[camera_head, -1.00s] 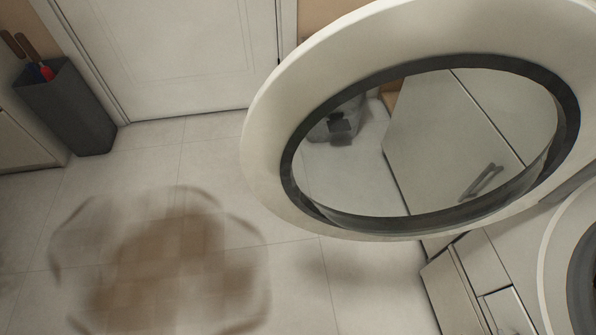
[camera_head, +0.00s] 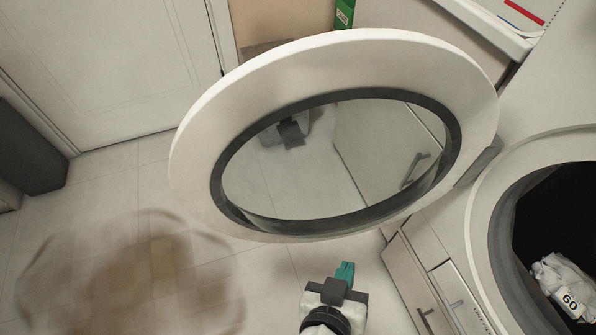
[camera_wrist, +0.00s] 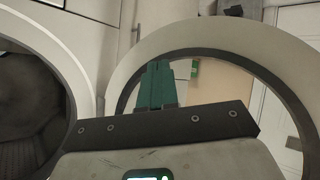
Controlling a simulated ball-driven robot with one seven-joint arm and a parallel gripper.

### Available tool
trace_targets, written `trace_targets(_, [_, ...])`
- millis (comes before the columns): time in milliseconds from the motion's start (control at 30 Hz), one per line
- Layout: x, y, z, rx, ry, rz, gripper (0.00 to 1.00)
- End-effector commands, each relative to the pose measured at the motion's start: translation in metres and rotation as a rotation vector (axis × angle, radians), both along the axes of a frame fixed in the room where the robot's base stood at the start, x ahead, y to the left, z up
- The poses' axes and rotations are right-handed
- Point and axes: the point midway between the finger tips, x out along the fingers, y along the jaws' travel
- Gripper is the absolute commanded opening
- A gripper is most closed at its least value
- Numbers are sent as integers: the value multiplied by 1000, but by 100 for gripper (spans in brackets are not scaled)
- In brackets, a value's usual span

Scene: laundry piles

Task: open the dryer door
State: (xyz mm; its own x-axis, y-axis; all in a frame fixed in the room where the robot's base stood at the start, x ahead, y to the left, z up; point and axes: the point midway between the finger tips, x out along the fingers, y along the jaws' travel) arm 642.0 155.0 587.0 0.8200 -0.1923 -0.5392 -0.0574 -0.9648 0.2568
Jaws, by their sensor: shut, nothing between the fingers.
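The dryer door (camera_head: 200,165) is a white ring with a dark inner rim and glass. It stands swung wide open, left of the dryer's round opening (camera_head: 482,220). It also shows in the wrist view (camera_wrist: 135,65). A white cloth marked 60 (camera_head: 565,285) lies inside the dark drum.
A white room door (camera_head: 110,60) and a dark bin (camera_head: 30,150) are at the left. A green box (camera_head: 344,13) stands at the back. Drawers with handles (camera_head: 415,290) are below the dryer. A blurred brown shape (camera_head: 150,280) covers the lower left floor.

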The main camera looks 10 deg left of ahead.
Motion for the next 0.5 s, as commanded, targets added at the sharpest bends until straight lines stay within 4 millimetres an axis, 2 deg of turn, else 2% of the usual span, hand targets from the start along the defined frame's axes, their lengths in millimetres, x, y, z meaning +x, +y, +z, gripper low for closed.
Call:
trace_targets(33, [-11, 38, 28, 26, -90, 74, 0])
trace_targets(100, [-31, 83, 59, 82, -216, 162, 0])
trace_targets(200, [-69, 136, 98, 173, -363, 287, 0])
trace_targets(333, [-116, 179, 132, 277, -487, 413, 0])
trace_targets(400, [-133, 191, 142, 314, -522, 455, 0])
trace_targets(500, [-143, 199, 148, 340, -547, 482, 0])
